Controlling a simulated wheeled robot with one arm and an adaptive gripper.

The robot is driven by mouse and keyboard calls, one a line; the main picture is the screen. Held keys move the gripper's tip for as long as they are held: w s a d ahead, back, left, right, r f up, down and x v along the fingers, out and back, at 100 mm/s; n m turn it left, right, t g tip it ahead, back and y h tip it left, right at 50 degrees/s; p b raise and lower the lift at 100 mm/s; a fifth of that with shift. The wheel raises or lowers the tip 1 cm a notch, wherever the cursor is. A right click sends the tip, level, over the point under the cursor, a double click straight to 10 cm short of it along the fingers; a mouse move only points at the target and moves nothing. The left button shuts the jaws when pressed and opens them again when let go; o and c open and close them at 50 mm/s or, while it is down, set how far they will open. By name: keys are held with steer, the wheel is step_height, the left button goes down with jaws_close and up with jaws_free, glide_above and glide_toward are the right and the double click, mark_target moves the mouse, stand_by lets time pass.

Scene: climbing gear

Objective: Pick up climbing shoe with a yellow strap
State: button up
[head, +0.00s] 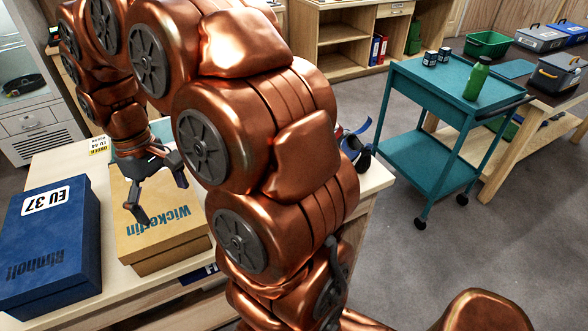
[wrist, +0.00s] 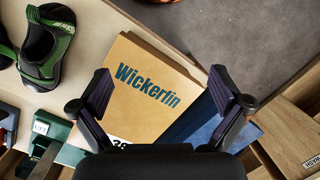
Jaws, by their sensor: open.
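I cannot make out a shoe with a yellow strap in either view. A black and green climbing shoe (wrist: 42,52) lies at the left of the wrist view. In the head view, a dark shoe with a blue strap (head: 354,146) shows at the table's right end, partly hidden by my arm. My gripper (head: 160,191) is open and empty above the tan Wickerfin box (head: 165,240). Its two fingers (wrist: 160,88) flank that box in the wrist view.
A blue EU 37 box (head: 48,250) stands left of the tan box on the pale table (head: 60,160). A teal cart (head: 425,95) with a green bottle (head: 477,78) stands right. Grey floor (head: 480,260) is open.

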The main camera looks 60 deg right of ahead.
steer(key=w+d+f+m+p, duration=0.1)
steer(key=w+d+f, duration=0.1)
steer(key=w+d, duration=0.5)
steer(key=w+d+f, duration=0.2)
steer(key=w+d, duration=0.2)
steer(key=d, duration=0.7)
steer(key=s+d+f+m, duration=0.1)
steer(key=s+d+f, duration=0.1)
steer(key=d, duration=0.5)
steer(key=s+d+f+m+g+p, duration=0.1)
steer(key=s+d+f, duration=0.2)
steer(key=d, duration=0.5)
steer(key=s+d+f+m+y, duration=0.1)
steer(key=s+d+f, duration=0.2)
steer(key=d, duration=0.5)
steer(key=shift+d+f+m+g, duration=0.15)
steer(key=shift+f+g, duration=0.05)
steer(key=shift+f, duration=0.25)
steer(key=shift+d+f+m+g, duration=0.1)
steer(key=shift+f+m+g, duration=0.1)
steer(key=shift+f, duration=0.25)
steer(key=shift+s+d+f, duration=0.15)
steer(key=shift+s+f, duration=0.05)
steer(key=shift+p+x, duration=1.35)
steer(key=shift+x, duration=2.45)
steer(key=shift+c, duration=0.3)
steer(key=c, duration=1.2)
